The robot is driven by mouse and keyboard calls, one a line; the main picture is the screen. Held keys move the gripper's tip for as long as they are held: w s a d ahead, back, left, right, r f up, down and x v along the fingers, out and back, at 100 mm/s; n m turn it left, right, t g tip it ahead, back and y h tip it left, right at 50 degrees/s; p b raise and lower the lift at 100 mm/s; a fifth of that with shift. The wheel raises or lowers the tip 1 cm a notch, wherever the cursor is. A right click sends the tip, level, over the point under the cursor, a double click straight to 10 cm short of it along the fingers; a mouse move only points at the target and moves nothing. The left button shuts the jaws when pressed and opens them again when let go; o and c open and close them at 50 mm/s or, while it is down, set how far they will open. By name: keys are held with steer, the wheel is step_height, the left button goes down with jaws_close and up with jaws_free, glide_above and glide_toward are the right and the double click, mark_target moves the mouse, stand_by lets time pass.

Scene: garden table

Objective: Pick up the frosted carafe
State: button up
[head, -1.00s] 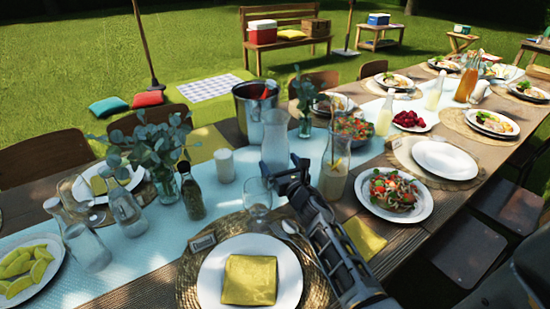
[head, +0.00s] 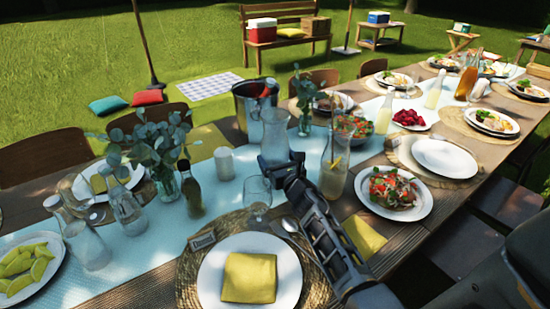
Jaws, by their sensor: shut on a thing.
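The frosted carafe (head: 275,132) is a pale, translucent vessel with a narrow neck and flared top, upright on the far side of my gripper. My gripper (head: 279,162) is shut on its lower part and covers the base. I cannot tell whether the base touches the table.
A glass bottle with a yellow drink (head: 334,165) stands close to the right. A metal bucket (head: 243,112) is behind left, a white candle (head: 224,163) to the left. A wine glass (head: 257,194) and a plate with a yellow napkin (head: 249,278) are nearer.

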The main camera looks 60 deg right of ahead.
steer(key=shift+r, duration=0.15)
steer(key=c, duration=0.6)
steer(key=shift+w+r, duration=0.1)
steer(key=shift+r, duration=0.1)
